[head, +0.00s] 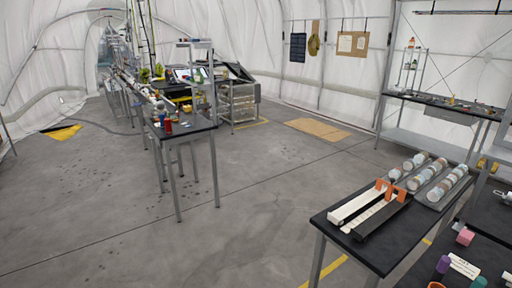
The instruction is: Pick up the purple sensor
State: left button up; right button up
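A small purple cylinder (443,264), which looks like the purple sensor, stands on a dark tabletop (482,252) at the bottom right of the head view. A white label card (464,266) lies just right of it. Neither of my grippers is in view.
A pink block (465,237) sits behind the card. A black table (340,220) nearby carries white and black bars with orange pieces (388,190) and trays of round jars (437,180). A cluttered workbench (185,128) stands farther back. The grey floor (180,245) at left is clear.

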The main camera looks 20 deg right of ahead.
aim_at(443, 267)
jog(key=i+j+z, duration=0.1)
jog(key=i+z, duration=0.3)
jog(key=i+j+z, duration=0.15)
jog(key=z, duration=0.25)
jog(key=i+j+z, duration=0.4)
jog(key=k+l, duration=0.1)
